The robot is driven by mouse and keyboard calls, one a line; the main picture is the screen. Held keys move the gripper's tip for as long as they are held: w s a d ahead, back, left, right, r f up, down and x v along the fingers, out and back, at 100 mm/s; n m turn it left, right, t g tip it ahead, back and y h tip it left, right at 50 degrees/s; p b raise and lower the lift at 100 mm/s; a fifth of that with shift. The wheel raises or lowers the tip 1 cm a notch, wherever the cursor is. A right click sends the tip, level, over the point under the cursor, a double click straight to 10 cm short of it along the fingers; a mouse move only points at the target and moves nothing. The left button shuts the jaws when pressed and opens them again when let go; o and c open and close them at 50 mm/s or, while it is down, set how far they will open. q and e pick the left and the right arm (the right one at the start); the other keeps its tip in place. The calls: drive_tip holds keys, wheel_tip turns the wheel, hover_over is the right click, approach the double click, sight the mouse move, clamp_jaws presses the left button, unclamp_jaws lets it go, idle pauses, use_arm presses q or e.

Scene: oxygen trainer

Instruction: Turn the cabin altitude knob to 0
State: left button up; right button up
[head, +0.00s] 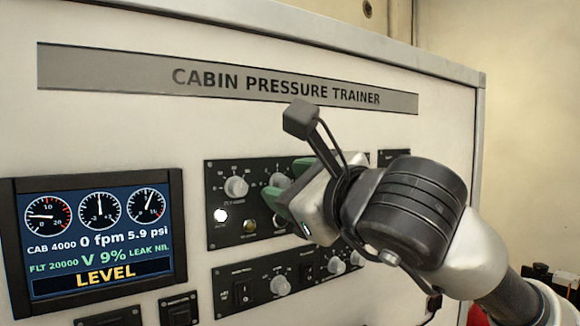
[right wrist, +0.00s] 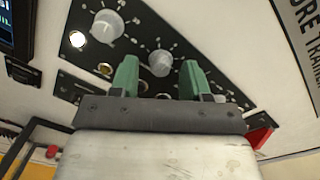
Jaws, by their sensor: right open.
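The upper black panel (head: 210,175) carries a grey round knob (head: 237,187) on its left, also in the right wrist view (right wrist: 107,25). A second grey knob (right wrist: 160,62) lies between the green fingertips of my right gripper (right wrist: 160,70) in the right wrist view. In the head view my right gripper (head: 284,182) is at this second knob (head: 279,180), partly hiding it. The fingers are open, one on each side; I cannot tell whether they touch it. Knob labels are too small to read, so I cannot tell which is cabin altitude. My left gripper is not in view.
A screen (head: 98,235) at left reads CAB 4000, 0 fpm, 5.9 psi and LEVEL. A lit white button (head: 221,215) sits below the left knob. A lower panel (head: 225,275) has switches and several small knobs close beneath my right gripper.

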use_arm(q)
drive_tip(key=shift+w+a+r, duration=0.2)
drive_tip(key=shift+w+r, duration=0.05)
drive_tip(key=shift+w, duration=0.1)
